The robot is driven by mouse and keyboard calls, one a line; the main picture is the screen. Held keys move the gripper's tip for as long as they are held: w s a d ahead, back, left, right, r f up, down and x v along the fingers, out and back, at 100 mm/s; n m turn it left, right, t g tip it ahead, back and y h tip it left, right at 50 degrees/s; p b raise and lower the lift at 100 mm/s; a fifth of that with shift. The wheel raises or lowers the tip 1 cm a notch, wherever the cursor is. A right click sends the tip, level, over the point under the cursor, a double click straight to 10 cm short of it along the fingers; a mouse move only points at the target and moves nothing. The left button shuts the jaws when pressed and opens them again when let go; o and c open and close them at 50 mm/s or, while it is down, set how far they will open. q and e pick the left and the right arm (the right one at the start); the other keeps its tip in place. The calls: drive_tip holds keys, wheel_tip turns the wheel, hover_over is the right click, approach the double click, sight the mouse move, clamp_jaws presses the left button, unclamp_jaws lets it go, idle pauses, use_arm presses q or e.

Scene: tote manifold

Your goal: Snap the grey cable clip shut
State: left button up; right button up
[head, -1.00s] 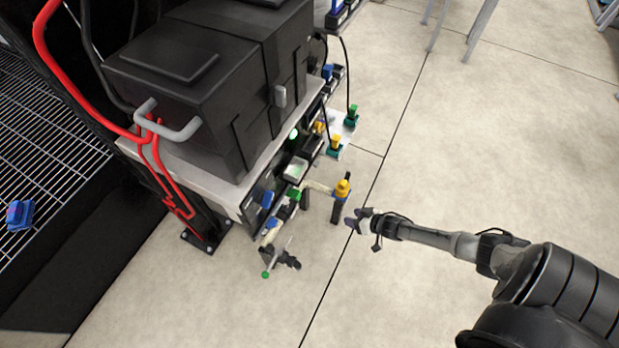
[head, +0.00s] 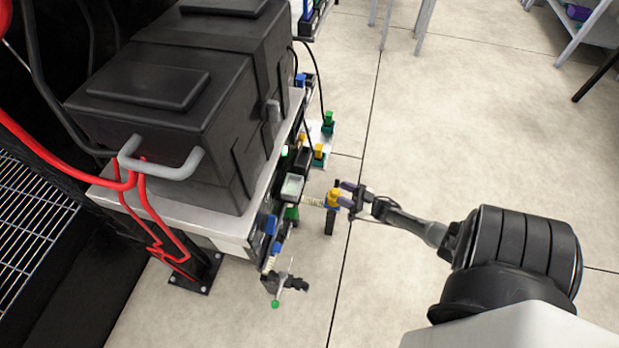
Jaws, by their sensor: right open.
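My right gripper (head: 345,195) is open at the front of the manifold. Its fingertips are beside a yellow-topped fitting (head: 333,195) on a dark upright stem; I cannot tell whether they touch it. No cable clip can be made out with certainty. A small grey latch-like piece (head: 272,110) sits on the side of the black tote (head: 165,140), well to the upper left of the gripper; I cannot tell whether it is the clip. My left gripper is not in view.
The pale bench (head: 205,228) carries the tote and a row of coloured connectors. Green (head: 328,122) and yellow (head: 319,152) plugs stick out on its right. A lever with a green ball (head: 275,304) juts out low in front. Red hoses (head: 65,150) hang left. Open floor lies right.

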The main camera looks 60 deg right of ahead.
drive_tip(key=shift+b+x, duration=0.85)
drive_tip(key=shift+x, duration=5.5)
drive_tip(key=shift+f, duration=0.1)
drive_tip(key=shift+c, duration=0.2)
